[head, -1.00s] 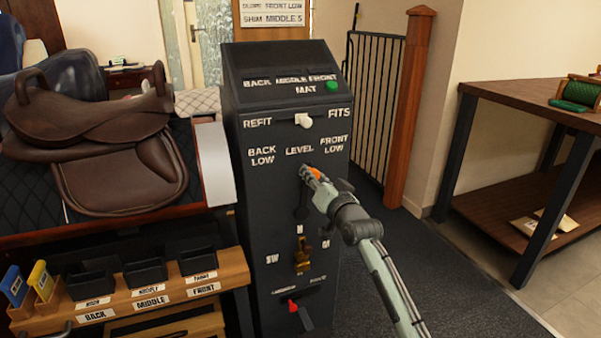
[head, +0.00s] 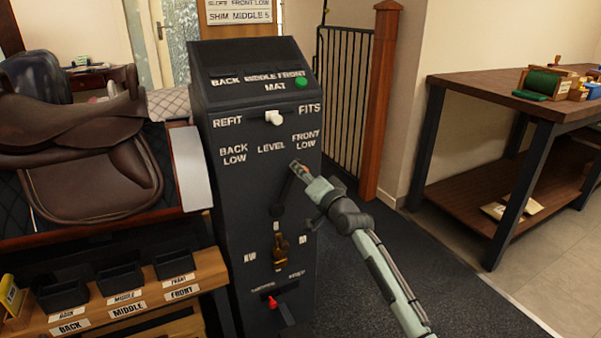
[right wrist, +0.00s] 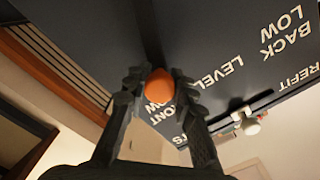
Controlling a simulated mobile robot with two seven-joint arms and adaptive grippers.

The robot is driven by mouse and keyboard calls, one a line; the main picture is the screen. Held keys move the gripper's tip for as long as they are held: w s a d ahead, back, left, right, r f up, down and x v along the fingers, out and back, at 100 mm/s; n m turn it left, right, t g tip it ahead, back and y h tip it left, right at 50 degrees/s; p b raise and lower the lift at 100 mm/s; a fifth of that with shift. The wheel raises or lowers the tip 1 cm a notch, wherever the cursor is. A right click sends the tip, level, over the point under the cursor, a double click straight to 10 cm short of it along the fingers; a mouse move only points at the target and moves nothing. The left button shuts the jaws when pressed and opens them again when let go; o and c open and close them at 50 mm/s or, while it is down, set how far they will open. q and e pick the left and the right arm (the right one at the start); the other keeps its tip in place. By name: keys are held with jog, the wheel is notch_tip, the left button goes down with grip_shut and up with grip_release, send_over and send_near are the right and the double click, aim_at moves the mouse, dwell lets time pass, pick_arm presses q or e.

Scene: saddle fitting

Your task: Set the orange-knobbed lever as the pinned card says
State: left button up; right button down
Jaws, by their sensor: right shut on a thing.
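The dark control post (head: 235,185) carries the slope lever (head: 286,190), with BACK LOW, LEVEL and FRONT LOW lettered above it. The lever leans right, its top just below FRONT LOW. My right gripper (head: 298,169) is shut on its orange knob, mostly hidden by the fingers in the head view. In the right wrist view the orange knob (right wrist: 159,84) sits between the two fingertips (right wrist: 158,92). The pinned card (head: 238,10) at the top is partly cut off; it reads SLOPE FRONT LOW and SHIM MIDDLE 5. My left gripper is not in view.
The post also has a white-knobbed lever (head: 274,118), a green button (head: 301,83), a brass lever (head: 280,250) and a red-knobbed lever (head: 272,302). A saddle (head: 80,160) is at left. A workbench (head: 480,88) stands at right, with open floor between.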

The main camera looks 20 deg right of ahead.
jog(key=shift+d, duration=0.15)
jog(key=c, duration=1.2)
grip_release()
jog(key=shift+f, duration=0.1)
jog(key=shift+s, duration=0.2)
jog(key=s, duration=1.1)
jog(key=shift+s+d, duration=0.2)
jog(key=shift+s, duration=0.1)
